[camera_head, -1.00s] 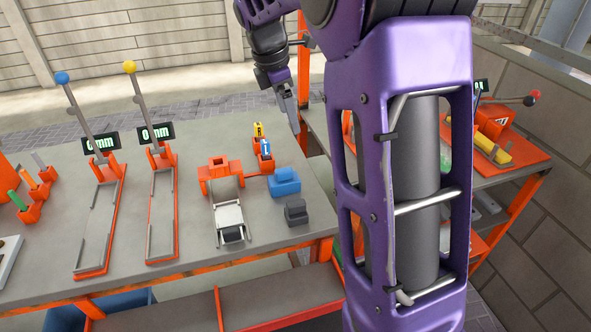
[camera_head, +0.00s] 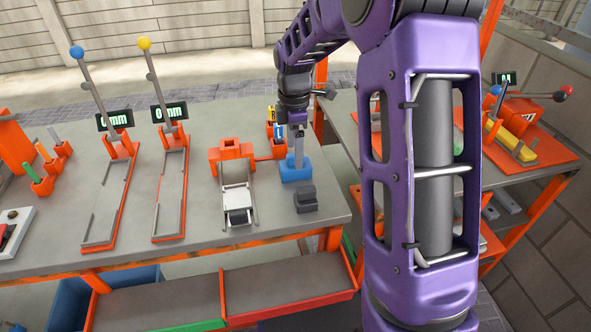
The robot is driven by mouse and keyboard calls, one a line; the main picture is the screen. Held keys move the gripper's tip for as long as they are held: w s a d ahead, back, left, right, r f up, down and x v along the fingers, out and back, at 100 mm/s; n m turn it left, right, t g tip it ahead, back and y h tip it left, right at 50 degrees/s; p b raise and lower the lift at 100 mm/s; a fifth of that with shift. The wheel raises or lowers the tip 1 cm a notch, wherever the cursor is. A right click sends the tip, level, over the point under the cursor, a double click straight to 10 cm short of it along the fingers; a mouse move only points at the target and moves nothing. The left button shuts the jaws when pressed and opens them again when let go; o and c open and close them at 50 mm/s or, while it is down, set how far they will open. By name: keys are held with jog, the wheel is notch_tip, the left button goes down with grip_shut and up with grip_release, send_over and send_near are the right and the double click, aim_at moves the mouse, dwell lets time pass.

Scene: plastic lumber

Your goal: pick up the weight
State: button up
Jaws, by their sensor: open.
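A blue block (camera_head: 290,174) stands near the right end of the grey workbench. A dark grey block (camera_head: 306,200) sits just in front of it. Either could be the weight; the picture does not settle which. My gripper (camera_head: 298,160) is open and points down at the blue block. Its grey fingers overlap the top of the block in the picture. I cannot tell whether they touch it or are around it, and nothing is visibly held.
An orange fixture with a metal channel (camera_head: 237,198) stands left of the blocks. Orange holders with yellow and blue tags (camera_head: 279,138) are behind. Lever gauges (camera_head: 172,190) stand farther left. A second bench (camera_head: 555,165) is at right.

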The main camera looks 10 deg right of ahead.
jog(key=shift+d+f+b, duration=0.1)
jog(key=shift+f+b, duration=0.35)
jog(key=shift+f, duration=2.35)
grip_shut()
jog(key=shift+r, duration=0.2)
